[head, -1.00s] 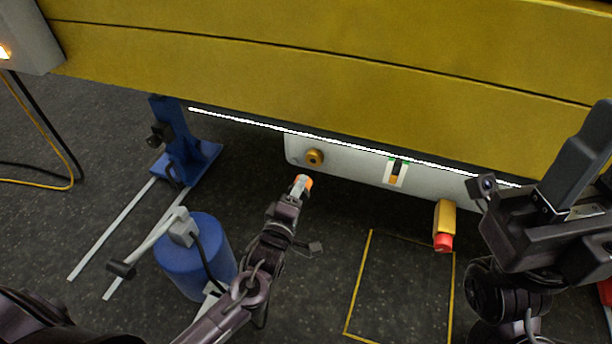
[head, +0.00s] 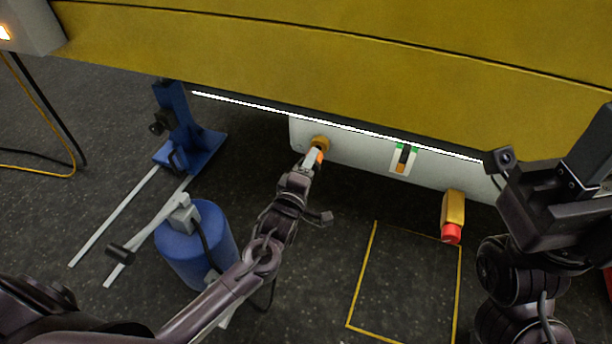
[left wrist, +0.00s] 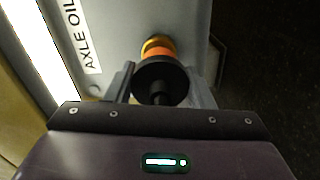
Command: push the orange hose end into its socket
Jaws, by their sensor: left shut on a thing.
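The orange hose end (head: 318,157) is held in my left gripper (head: 312,160), just below the panel. In the left wrist view the hose end (left wrist: 158,56) shows an orange band and a black rear collar (left wrist: 160,80) between the fingers of my left gripper (left wrist: 160,85). The brass socket (head: 320,143) is on the pale panel. In the left wrist view the socket's brass rim (left wrist: 157,41) lies right in front of the orange band and in line with it. The hose end hides the contact, so its depth cannot be told. My right gripper's fingertips are not clearly seen.
The pale panel (head: 350,152) hangs under the yellow boom (head: 300,60). A switch with a green mark (head: 403,159) and a yellow block with a red end (head: 453,215) are to the right. A blue drum (head: 190,255) and blue stand (head: 185,125) are at left. The yellow-outlined floor area (head: 400,285) is clear.

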